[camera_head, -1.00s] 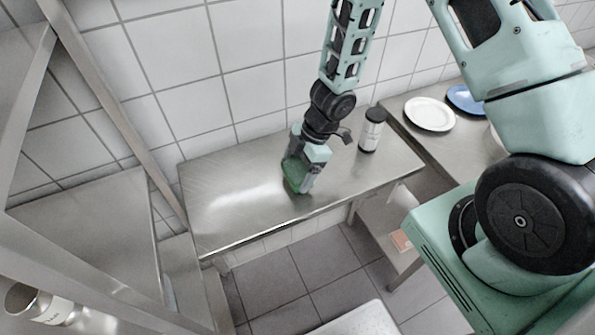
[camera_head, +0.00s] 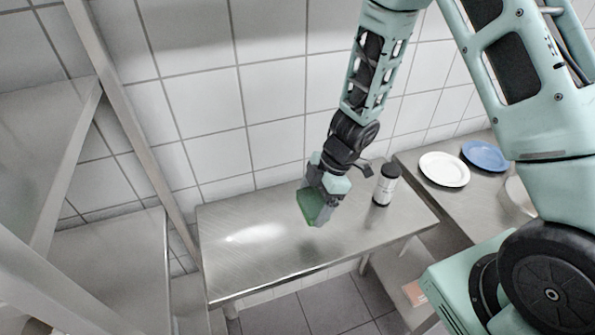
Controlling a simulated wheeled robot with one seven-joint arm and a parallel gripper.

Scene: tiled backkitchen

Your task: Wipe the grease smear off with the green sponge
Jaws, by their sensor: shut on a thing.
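The green sponge (camera_head: 310,205) is held between the fingers of my gripper (camera_head: 317,207). My gripper is shut on it, and its fingers hide part of it. The sponge looks tilted and raised above the steel table (camera_head: 255,267), though the exact gap is hard to judge. I cannot make out a grease smear on the table. A bright patch on its left part looks like a light reflection.
A white bottle with a black cap (camera_head: 385,186) stands on the table, right of my gripper. A white plate (camera_head: 444,169) and a blue plate (camera_head: 485,155) lie on the right counter (camera_head: 462,205). A steel shelf frame (camera_head: 140,130) rises at the left. The table's left half is clear.

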